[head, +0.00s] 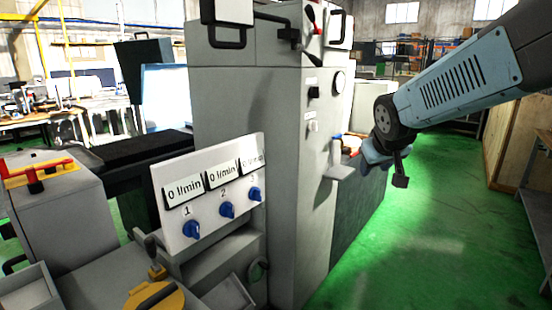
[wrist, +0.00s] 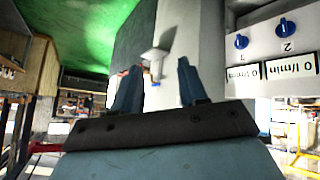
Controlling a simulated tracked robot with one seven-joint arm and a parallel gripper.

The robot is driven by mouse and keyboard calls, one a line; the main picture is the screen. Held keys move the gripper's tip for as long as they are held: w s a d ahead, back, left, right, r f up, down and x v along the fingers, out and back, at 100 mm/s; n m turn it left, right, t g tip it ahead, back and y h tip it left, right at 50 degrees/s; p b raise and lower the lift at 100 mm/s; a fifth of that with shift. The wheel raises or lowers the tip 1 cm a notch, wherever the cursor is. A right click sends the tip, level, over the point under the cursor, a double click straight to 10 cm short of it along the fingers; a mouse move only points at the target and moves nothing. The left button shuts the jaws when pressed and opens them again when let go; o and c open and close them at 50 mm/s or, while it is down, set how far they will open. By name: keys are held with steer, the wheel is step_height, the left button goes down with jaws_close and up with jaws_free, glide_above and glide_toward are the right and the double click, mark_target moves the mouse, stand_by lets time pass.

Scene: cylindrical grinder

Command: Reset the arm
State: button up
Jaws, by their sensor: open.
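My arm reaches in from the upper right of the head view. My gripper (head: 373,155) is in front of the side of the tall grey machine cabinet (head: 250,110), close to a small light shelf (head: 340,171). In the wrist view the two blue fingers of my gripper (wrist: 159,66) stand apart with nothing held between them. The small shelf (wrist: 154,58) shows in the gap beyond the fingertips. The head view shows the fingers only partly, so I cannot tell how far they are from the shelf.
A panel (head: 210,190) with blue knobs and "0 l/min" displays stands on the machine's front. A grey box (head: 65,220) with red handles is at left. Green floor (head: 420,245) is open at right, up to a wooden crate wall (head: 505,140).

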steer(key=s+m+g+y, duration=0.1)
steer(key=s+m+g, duration=0.1)
steer(key=s, duration=1.7)
steer(key=shift+s+a+f+g, duration=0.2)
steer(key=shift+f+g, duration=0.1)
steer(key=shift+f, duration=0.15)
